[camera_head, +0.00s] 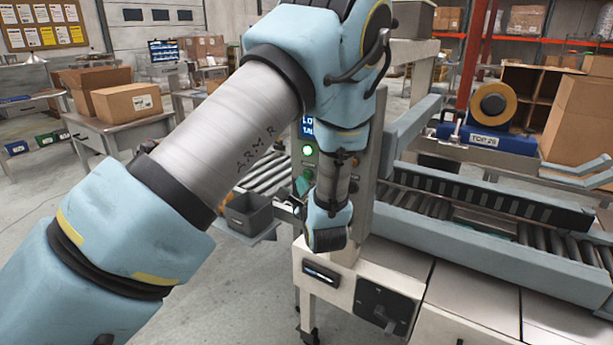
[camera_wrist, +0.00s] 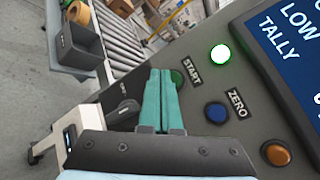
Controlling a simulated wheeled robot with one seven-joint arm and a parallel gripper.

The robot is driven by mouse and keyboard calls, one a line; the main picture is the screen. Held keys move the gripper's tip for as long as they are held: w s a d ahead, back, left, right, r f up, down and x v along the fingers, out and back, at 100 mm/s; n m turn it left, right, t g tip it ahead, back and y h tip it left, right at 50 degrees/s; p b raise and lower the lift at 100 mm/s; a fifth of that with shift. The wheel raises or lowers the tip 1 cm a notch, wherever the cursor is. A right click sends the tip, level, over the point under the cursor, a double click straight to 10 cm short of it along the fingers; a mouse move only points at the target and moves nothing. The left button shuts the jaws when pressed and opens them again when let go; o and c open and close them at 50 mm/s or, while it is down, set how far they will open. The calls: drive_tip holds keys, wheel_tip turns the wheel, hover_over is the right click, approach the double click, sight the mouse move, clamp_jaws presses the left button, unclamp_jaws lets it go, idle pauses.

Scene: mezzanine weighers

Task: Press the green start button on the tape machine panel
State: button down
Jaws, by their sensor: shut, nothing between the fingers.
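The green start button (camera_wrist: 178,77) shows in the wrist view beside the START label on the dark grey panel (camera_wrist: 185,130), partly hidden by my finger. My gripper (camera_wrist: 161,72) is shut and empty, its teal fingers together. Its tips appear just left of the button in the wrist view; I cannot tell whether they touch it.
A lit green-white lamp (camera_wrist: 220,54), a blue ZERO button (camera_wrist: 216,112), an orange button (camera_wrist: 276,153) and a blue screen (camera_wrist: 292,45) are on the same panel. A grey bin (camera_head: 248,212) stands left of the machine. A roller conveyor (camera_head: 490,222) extends right.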

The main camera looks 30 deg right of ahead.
drive_tip(key=shift+s+a+p, duration=0.1)
drive_tip(key=shift+s+a, duration=0.3)
drive_tip(key=shift+a, duration=0.3)
drive_tip(key=shift+s+a+p, duration=0.15)
drive_tip(key=shift+s+a, duration=0.25)
drive_tip(key=shift+a, duration=0.35)
drive_tip(key=shift+s+a+p, duration=0.1)
drive_tip(key=shift+s+a, duration=0.3)
drive_tip(key=shift+a, duration=0.3)
drive_tip(key=w+a+n+g+y, duration=0.15)
drive_tip(key=a+n+g, duration=0.25)
drive_tip(key=a+n, duration=0.4)
drive_tip(key=w+a+n+g+y, duration=0.1)
drive_tip(key=w+a+n+g, duration=0.25)
drive_tip(key=a+n, duration=0.5)
drive_tip(key=s+a+r+n+g+y, duration=0.1)
drive_tip(key=s+a+r+n+g, duration=0.1)
drive_tip(key=s+a+n, duration=0.3)
drive_tip(key=s+a+r+n+g, duration=0.2)
drive_tip(key=s+a+n+g, duration=0.3)
drive_tip(key=a, duration=0.9)
drive_tip(key=s+n, duration=0.1)
drive_tip(key=s, duration=0.2)
drive_tip(key=shift+s+r+y, duration=0.35)
drive_tip(key=shift+s, duration=0.05)
